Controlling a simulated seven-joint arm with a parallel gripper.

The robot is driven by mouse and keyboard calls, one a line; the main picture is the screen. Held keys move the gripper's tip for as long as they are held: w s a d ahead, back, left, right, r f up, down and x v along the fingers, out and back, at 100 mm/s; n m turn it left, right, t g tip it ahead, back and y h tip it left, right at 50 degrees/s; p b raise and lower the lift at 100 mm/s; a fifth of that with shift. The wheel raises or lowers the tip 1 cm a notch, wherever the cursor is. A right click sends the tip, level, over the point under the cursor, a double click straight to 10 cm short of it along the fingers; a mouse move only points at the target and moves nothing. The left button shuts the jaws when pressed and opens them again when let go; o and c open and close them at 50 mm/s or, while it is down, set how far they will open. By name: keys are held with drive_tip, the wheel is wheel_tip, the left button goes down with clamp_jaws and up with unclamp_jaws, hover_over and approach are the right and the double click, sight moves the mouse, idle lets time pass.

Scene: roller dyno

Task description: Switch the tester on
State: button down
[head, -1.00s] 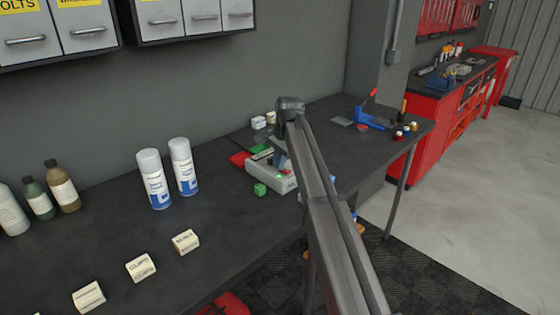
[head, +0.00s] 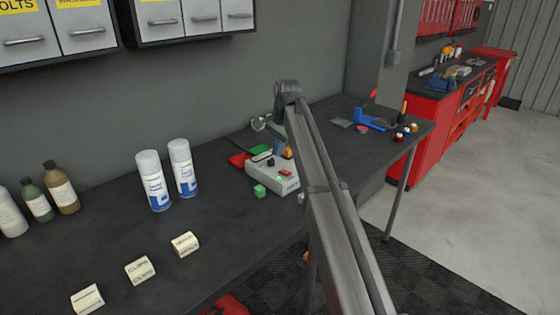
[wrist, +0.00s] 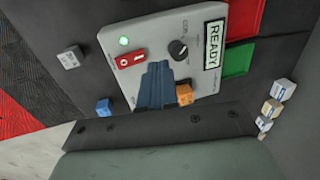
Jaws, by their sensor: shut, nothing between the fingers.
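The tester is a light grey box (head: 258,180) on the bench, left of my arm in the head view. In the wrist view the tester (wrist: 205,80) shows a lit green lamp (wrist: 124,41), a red rocker switch (wrist: 131,58) with white marks, a black knob (wrist: 179,49) and a display (wrist: 213,44) reading READY. My gripper (wrist: 156,72) has its dark blue fingers shut together, with nothing between them. In the wrist view they overlap the panel beside the switch and knob; I cannot tell their height above it. In the head view my arm hides most of the gripper.
A green cube (head: 259,190) stands at the tester's near left corner. An orange cube (wrist: 184,94) shows beside my fingers. Red and green flat pieces (wrist: 238,60) lie by the display end. Two spray cans (head: 154,180) stand to the left.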

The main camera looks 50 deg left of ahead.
wheel_tip(320, 180, up, 8)
drive_tip(key=a, duration=0.1)
drive_tip(key=shift+a+r, duration=0.2)
drive_tip(key=shift+a, duration=0.2)
drive_tip(key=shift+w, duration=0.1)
